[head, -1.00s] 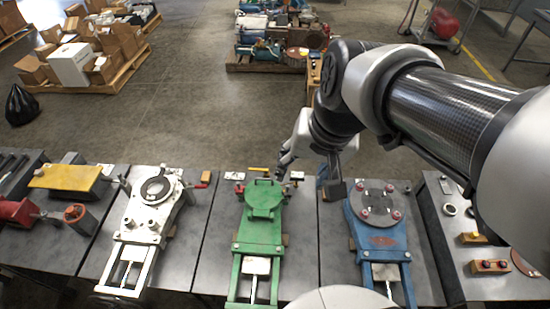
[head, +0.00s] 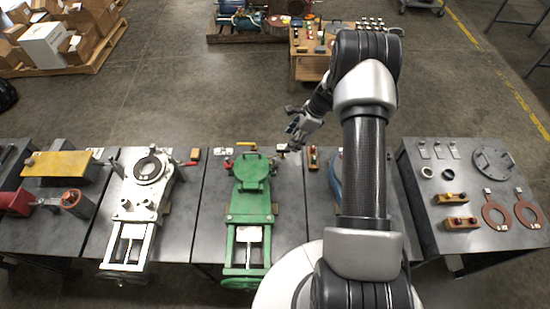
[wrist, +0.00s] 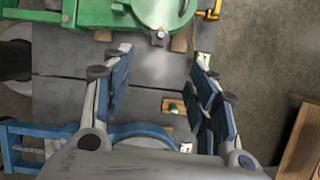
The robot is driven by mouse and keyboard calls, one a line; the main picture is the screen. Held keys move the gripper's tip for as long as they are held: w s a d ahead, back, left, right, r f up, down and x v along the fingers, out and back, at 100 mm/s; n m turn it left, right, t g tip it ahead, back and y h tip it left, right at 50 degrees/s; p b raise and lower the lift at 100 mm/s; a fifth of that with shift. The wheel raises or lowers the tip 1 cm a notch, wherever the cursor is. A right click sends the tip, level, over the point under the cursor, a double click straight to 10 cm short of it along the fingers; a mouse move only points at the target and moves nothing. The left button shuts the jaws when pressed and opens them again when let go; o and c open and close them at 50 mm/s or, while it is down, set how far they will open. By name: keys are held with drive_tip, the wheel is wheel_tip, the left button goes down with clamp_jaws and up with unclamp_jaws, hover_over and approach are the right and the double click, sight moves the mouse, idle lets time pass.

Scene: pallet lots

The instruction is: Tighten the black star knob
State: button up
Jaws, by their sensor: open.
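The green fixture (head: 249,195) with its round lid stands on the middle bench in the head view. In the wrist view, the green fixture (wrist: 100,12) is at the top, with a small grey and dark bolt end (wrist: 158,37) at the lid's edge; no clear star shape shows there. My gripper (head: 297,128) is above the back edge of the benches. In the wrist view my gripper (wrist: 163,56) is open and empty, its blue-padded fingers apart.
A white fixture (head: 139,204) stands left of the green one. A blue fixture (head: 335,172) is mostly hidden behind my arm. A small wooden block (head: 313,158) with buttons lies between. The right bench holds rings and blocks.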

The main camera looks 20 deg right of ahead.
sight(275, 163)
drive_tip(key=b+x, duration=0.3)
drive_tip(key=x, duration=1.5)
drive_tip(key=shift+r, duration=0.1)
drive_tip(key=shift+c, duration=0.2)
drive_tip(key=c, duration=1)
drive_tip(key=shift+m, duration=0.3)
drive_tip(key=m+t+h+b, duration=0.1)
drive_tip(key=m, duration=0.2)
drive_tip(key=shift+s+a+m, duration=0.1)
drive_tip(key=shift+s+m, duration=0.05)
drive_tip(key=shift+m, duration=0.25)
drive_tip(key=shift+m+t+h+b, duration=0.5)
drive_tip(key=shift+m+b, duration=1)
drive_tip(key=shift+m, duration=0.2)
